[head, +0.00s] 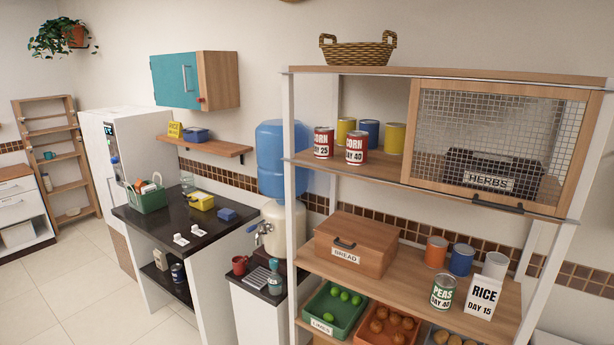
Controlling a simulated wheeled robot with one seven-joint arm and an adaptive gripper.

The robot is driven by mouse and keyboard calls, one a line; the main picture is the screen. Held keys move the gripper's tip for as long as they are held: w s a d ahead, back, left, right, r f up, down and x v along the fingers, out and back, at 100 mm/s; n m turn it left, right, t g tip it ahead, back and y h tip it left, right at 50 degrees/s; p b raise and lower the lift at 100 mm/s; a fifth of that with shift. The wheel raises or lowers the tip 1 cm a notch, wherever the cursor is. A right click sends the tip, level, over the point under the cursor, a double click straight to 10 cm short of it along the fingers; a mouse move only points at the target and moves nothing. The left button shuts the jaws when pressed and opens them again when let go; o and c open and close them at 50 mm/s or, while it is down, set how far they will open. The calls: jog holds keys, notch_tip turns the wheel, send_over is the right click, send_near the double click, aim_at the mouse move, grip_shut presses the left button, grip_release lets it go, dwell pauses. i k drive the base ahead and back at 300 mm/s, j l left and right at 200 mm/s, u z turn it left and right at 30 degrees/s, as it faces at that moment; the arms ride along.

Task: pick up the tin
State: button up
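Several tins stand on the shelf unit at the right. On the upper shelf are a red and white corn tin marked day 25 (323,142) and another marked day 40 (356,149). Behind them are two yellow tins (395,138) and a blue tin (369,132). On the middle shelf are a green peas tin marked day 40 (443,291), an orange tin (436,252), a blue tin (461,259) and a whitish tin (495,265). A dark tin (178,274) sits low under the black counter. My gripper is not in view.
A rice day 15 card (484,299) stands before the whitish tin. A bread box (355,246) is on the middle shelf, a mesh-fronted herbs cabinet (500,150) above. A water dispenser (283,160) stands left of the unit. Floor (80,285) is clear at left.

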aim_at(324, 136)
jog(key=i+j+z, duration=0.15)
jog(key=j, duration=0.2)
jog(key=i+j+z, duration=0.15)
jog(key=j, duration=0.25)
jog(key=i+j+z, duration=0.1)
jog(key=j, duration=0.25)
jog(key=i+j+z, duration=0.15)
jog(key=j, duration=0.25)
jog(key=i+j+z, duration=0.15)
jog(key=j, duration=0.3)
